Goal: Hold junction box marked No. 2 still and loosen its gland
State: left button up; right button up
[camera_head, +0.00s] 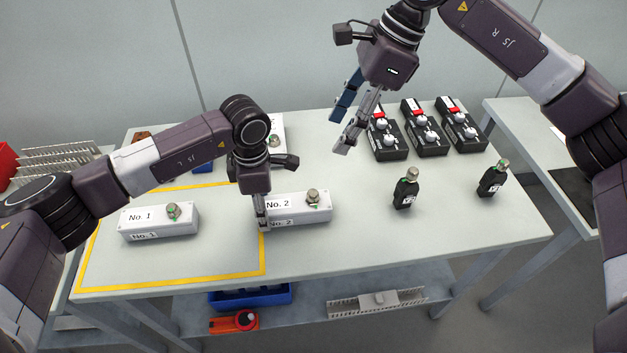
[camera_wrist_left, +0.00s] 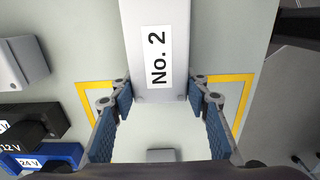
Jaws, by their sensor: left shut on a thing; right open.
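The white junction box marked No. 2 (camera_head: 297,208) lies on the table, its left end at the right yellow line. Its metallic gland (camera_head: 313,196), with a green base, stands on top towards the right; the gland is out of the left wrist view. My left gripper (camera_head: 262,224) is shut on the left end of the box. In the left wrist view, its blue finger pads flank the end of box No. 2 (camera_wrist_left: 146,85). My right gripper (camera_head: 340,132) is open and empty, in the air behind and above the box.
Box No. 1 (camera_head: 160,224) sits inside the yellow outline to the left. Another white box (camera_head: 277,130) is partly hidden behind my left arm. Black units with red switches (camera_head: 424,136) stand at the back right. Two black metal-topped items (camera_head: 406,192) (camera_head: 491,183) stand front right.

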pick_arm(q)
jog(key=o, duration=1.4)
jog(key=shift+r, duration=0.1)
